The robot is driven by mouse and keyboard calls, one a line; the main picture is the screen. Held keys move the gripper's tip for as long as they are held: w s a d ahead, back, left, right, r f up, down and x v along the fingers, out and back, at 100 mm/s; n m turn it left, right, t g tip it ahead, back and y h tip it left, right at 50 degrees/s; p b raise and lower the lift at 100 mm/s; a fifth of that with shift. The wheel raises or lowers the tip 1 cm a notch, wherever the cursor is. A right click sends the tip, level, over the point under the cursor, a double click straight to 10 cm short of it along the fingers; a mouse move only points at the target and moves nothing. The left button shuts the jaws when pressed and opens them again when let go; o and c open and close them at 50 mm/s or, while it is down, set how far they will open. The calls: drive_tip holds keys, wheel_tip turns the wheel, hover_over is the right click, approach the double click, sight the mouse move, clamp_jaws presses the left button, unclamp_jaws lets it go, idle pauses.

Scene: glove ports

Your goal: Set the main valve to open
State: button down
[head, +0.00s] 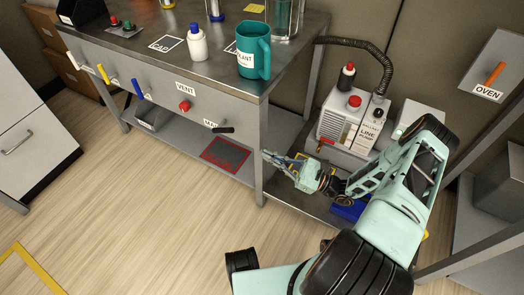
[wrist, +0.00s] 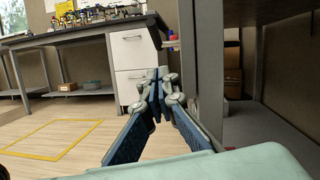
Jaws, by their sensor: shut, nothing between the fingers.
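The main valve (head: 224,130) is a small black handle at the right end of the bench's front panel. It lies roughly level across a white label, of which only "MA" shows. My gripper (head: 266,156) is below and to the right of it, in front of the bench's near corner leg, apart from the valve. Its fingers are shut and empty; they also show in the wrist view (wrist: 156,92). I cannot make out the valve in the wrist view.
A red vent knob (head: 184,106), a blue handle (head: 138,89) and a yellow handle (head: 103,73) share the panel. The bench leg (head: 260,170) stands close to my gripper. A line pump (head: 350,120) stands to the right. The floor (head: 130,210) before the bench is clear.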

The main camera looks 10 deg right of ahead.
drive_tip(key=w+a+r+b, duration=0.1)
drive_tip(key=w+a+r, duration=0.3)
drive_tip(key=a, duration=0.5)
drive_tip(key=shift+w+r, duration=0.3)
drive_tip(key=shift+r, duration=0.45)
drive_tip(key=shift+r, duration=0.1)
drive_tip(key=shift+r+h+p, duration=0.15)
drive_tip(key=shift+h+p, duration=0.15)
drive_tip(key=shift+p, duration=0.3)
